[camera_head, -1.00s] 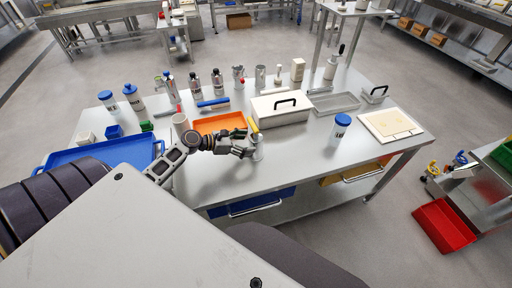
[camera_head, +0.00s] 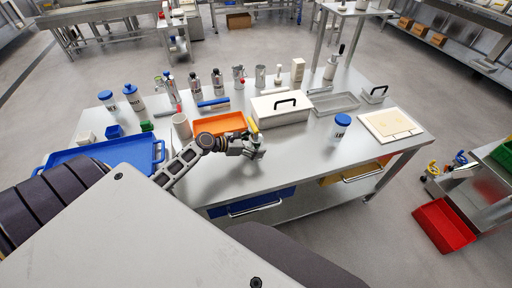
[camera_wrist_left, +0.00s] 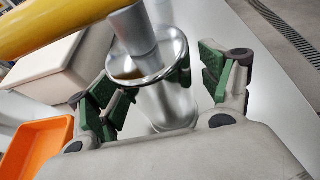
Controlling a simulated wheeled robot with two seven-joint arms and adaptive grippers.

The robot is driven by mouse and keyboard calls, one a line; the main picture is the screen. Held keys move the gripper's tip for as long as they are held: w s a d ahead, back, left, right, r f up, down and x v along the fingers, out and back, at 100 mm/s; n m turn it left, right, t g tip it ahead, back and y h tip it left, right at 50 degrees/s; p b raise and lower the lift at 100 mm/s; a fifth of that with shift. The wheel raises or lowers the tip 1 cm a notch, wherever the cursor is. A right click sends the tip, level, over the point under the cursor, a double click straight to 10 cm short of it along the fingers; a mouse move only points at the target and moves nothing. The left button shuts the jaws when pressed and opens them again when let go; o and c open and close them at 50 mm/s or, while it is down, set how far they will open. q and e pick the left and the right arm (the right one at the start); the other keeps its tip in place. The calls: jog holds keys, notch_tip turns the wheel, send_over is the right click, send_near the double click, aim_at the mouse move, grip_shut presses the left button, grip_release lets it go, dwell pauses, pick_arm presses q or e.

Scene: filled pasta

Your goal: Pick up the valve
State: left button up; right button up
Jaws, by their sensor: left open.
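The valve, with a yellow handle (camera_head: 252,125) and a shiny metal body, stands on the steel table behind my left gripper in the head view. In the left wrist view its yellow handle (camera_wrist_left: 60,25) crosses the upper left, above a round metal flange and a metal cylinder (camera_wrist_left: 168,105). My left gripper (camera_head: 257,149) is open at the valve. In the left wrist view its green-padded fingers (camera_wrist_left: 168,90) stand apart, one on each side of the metal body. I cannot tell whether either pad touches it. My right gripper is not in view.
An orange tray (camera_head: 202,131) and a white lidded box (camera_head: 262,119) stand just behind the valve. A white cup (camera_head: 181,127) is left of the orange tray. A blue tray (camera_head: 60,160) lies at the left. The table front to the right is clear up to a blue-lidded jar (camera_head: 340,132).

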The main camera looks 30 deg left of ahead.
aim_at(256, 129)
pick_arm(q)
jog(key=shift+c, duration=0.2)
jog(key=c, duration=1.4)
jog(key=shift+r, duration=0.2)
jog(key=shift+r+p, duration=0.65)
jog(key=shift+r, duration=4.25)
